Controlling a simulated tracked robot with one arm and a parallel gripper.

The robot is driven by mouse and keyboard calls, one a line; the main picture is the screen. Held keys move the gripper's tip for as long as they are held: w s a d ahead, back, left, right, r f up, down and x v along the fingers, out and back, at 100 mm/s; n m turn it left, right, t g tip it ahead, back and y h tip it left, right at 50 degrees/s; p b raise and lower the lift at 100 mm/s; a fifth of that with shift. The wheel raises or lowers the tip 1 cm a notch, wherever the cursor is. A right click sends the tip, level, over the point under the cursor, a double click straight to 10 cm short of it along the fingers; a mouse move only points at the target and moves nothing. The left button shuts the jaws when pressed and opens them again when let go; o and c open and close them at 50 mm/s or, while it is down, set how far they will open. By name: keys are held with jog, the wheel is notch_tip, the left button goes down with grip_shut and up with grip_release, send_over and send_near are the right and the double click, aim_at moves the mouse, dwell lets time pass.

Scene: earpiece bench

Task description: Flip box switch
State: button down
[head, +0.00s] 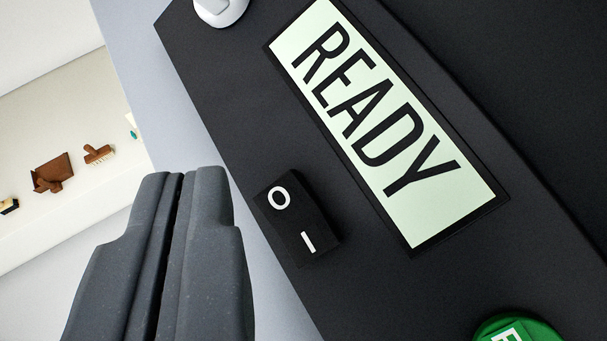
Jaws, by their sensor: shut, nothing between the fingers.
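The black box (225,95) fills the middle and right of the head view, tilted in the picture. Its rocker switch (296,222) is black with a white O at the upper end and a white I at the lower end. A pale green panel (455,205) reading READY lies to the right of the switch. My gripper (182,180) is shut and empty, with its fingertips just left of the switch. A gap shows in the picture between the fingertips and the switch; I cannot tell the depth between them.
A green button (517,328) with white lettering is cut off at the lower right. A white rounded part (220,10) sits on the box at the top.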

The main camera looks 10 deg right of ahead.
jog(key=shift+w+d+f+b, duration=0.25)
jog(key=shift+f+b, duration=0.1)
jog(key=shift+f, duration=0.15)
jog(key=shift+w+d+f+b, duration=0.1)
jog(key=shift+d+f+b, duration=0.2)
jog(key=shift+f, duration=0.2)
dwell(1.4)
jog(key=shift+d+f+b, duration=0.15)
jog(key=shift+f+b, duration=0.2)
jog(key=shift+b, duration=0.15)
jog(key=shift+w+d+f, duration=0.1)
jog(key=shift+w+f, duration=0.05)
jog(key=shift+f, duration=0.05)
dwell(0.6)
jog(key=shift+r, duration=0.1)
jog(key=shift+s+a+r, duration=0.25)
jog(key=shift+a+r, duration=0.05)
jog(key=shift+r, duration=0.25)
dwell(0.3)
jog(key=r, duration=0.1)
jog(key=s+a+r+p, duration=0.1)
jog(key=r, duration=0.1)
jog(key=a+r+p, duration=0.1)
jog(key=shift+s+r, duration=0.15)
jog(key=shift+s, duration=0.05)
